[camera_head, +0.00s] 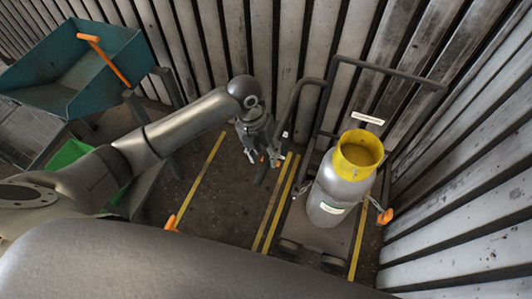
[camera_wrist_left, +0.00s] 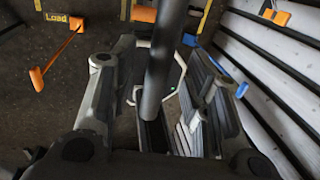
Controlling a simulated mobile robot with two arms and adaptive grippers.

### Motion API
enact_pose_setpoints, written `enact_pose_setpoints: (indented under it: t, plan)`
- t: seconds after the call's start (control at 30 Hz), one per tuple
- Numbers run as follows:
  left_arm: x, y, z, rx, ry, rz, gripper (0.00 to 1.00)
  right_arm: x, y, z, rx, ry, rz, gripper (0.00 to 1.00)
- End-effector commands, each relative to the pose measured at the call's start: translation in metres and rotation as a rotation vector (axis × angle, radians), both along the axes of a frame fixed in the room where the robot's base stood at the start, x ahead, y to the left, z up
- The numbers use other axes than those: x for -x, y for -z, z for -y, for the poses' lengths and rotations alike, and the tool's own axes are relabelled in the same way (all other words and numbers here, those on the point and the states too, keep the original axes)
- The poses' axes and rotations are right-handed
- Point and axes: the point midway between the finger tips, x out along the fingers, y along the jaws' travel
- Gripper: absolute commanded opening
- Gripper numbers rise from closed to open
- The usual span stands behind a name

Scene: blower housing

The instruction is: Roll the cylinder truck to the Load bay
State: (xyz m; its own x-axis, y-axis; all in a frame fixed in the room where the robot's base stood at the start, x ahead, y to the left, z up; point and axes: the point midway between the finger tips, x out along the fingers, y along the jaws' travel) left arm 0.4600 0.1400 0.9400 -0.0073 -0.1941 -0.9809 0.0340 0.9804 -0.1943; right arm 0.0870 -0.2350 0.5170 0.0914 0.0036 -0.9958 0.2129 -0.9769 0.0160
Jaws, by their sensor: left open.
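The cylinder truck (camera_head: 333,78) is a dark tubular frame with a low base, standing at the right near the corner of the slatted walls. A grey cylinder (camera_head: 325,207) with a yellow collar stands upright on it. My left gripper (camera_head: 268,166) is open beside the left bent tube of the truck's handle. In the left wrist view a grey tube (camera_wrist_left: 165,60) runs between the open fingers (camera_wrist_left: 160,100); I cannot tell whether they touch it. My right gripper is not in view.
Yellow floor lines (camera_head: 202,178) run left of the truck. A teal bin (camera_head: 75,60) with an orange handle stands at the far left, with a green item (camera_head: 68,155) below it. Slatted walls close in behind and right of the truck. Open floor lies left of it.

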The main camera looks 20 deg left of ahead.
Motion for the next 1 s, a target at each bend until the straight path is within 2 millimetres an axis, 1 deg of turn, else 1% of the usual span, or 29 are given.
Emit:
enact_pose_setpoints:
  t: [0.1, 0.2, 0.5, 0.57, 0.83, 0.87, 1.0]
  plan:
    - [0.0, 0.013, 0.003, 0.001, -0.002, -0.002, 0.44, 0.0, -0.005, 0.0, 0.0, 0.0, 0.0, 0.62]
    - [0.0, 0.019, 0.004, 0.002, 0.0, 0.0, 0.44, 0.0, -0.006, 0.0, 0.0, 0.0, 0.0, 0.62]
    - [0.0, 0.022, 0.005, 0.001, 0.0, 0.001, 0.44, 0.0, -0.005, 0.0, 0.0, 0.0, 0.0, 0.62]
    - [0.0, 0.022, 0.005, 0.001, 0.0, 0.001, 0.37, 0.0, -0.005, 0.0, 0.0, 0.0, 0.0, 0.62]
    - [0.0, 0.022, 0.004, 0.001, 0.0, 0.001, 0.02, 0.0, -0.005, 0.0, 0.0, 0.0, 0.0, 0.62]
    - [0.0, 0.022, 0.004, 0.001, 0.0, 0.001, 0.0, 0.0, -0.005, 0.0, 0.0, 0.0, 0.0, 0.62]
    - [0.0, 0.022, 0.004, 0.001, 0.0, 0.001, 0.0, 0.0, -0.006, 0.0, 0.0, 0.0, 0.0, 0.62]
